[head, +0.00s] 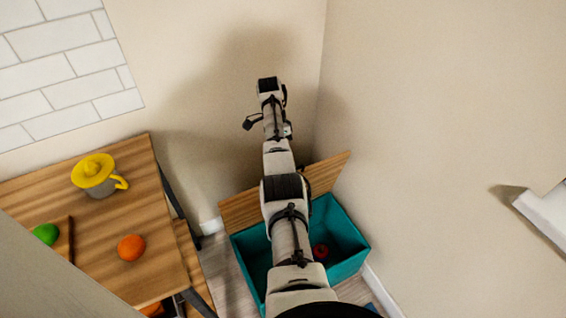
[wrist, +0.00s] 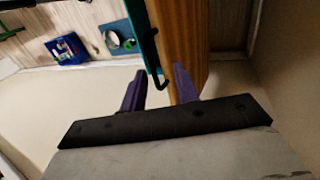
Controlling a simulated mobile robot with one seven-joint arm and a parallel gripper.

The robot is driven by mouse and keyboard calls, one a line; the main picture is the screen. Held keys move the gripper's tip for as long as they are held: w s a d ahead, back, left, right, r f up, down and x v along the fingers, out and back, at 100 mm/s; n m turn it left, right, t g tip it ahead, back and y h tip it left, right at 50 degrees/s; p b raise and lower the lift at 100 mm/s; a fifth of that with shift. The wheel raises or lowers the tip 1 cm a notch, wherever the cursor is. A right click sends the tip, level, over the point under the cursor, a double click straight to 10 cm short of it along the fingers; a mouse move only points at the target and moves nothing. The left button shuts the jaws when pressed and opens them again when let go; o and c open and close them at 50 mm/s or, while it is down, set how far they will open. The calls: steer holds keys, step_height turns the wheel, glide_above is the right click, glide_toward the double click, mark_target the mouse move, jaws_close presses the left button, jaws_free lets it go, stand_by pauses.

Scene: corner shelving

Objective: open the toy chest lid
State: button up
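The toy chest (head: 349,262) is a teal box on the floor in the corner. Its wooden lid (head: 326,174) is raised, standing up along the chest's back edge, and the inside is visible. A small red object (head: 320,252) lies inside. My arm crosses over the chest and hides part of it and of the lid. The right finger overlaps the lid's edge; contact cannot be told.
A wooden table (head: 120,215) at left holds a grey mug with a yellow juicer-like top (head: 96,173), an orange (head: 131,247) and a green fruit (head: 46,234). Walls stand close behind and right of the chest. The wrist view shows a blue box (wrist: 67,48) on the floor.

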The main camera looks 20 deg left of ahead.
steer(key=p+v, duration=0.1)
steer(key=v, duration=0.8)
steer(key=shift+d+r, duration=0.15)
steer(key=shift+d, duration=0.2)
steer(key=shift+s, duration=0.1)
